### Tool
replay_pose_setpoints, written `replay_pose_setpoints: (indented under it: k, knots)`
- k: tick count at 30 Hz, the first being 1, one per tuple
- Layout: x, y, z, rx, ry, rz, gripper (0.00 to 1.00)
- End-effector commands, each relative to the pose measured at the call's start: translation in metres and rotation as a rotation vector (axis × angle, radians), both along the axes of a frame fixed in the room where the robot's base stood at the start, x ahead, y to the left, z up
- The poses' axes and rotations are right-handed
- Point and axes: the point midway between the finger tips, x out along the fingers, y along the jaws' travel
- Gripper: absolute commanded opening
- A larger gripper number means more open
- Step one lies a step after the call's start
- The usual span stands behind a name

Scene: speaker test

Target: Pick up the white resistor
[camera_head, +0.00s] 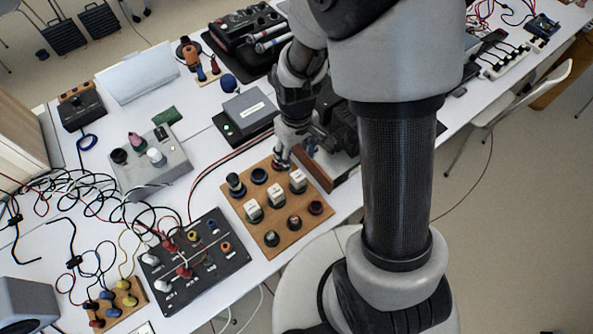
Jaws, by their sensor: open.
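A wooden board (300,214) lies on the white table near the middle of the view. White blocks that look like resistors stand on it: one at the right (298,181), one in the middle (276,195) and one at the left (253,211). I cannot tell which one the task means. My gripper (291,155) is open and points down over the board's far edge, just beyond the right white block. A small dark and reddish part (280,164) sits right under or between the fingers. The fingers partly hide it, and I cannot tell if they touch it.
Dark knobs and posts (236,185) stand around the white blocks. A black panel with coloured sockets (196,262) lies to the left, near a grey box (150,163) and tangled cables (85,190). A grey-topped device (249,108) stands behind the board. My arm covers the right side.

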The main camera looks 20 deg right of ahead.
Motion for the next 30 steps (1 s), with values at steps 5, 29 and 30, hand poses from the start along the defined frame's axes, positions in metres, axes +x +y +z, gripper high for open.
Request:
replay_pose_setpoints:
  k: [5, 29, 30]
  knots:
    - [-0.001, 0.0, -0.044, 0.0, 0.004, -0.001, 0.53]
    - [0.002, -0.004, -0.128, 0.0, 0.0, -0.001, 0.53]
    - [0.002, -0.004, -0.128, 0.0, -0.001, -0.001, 0.53]
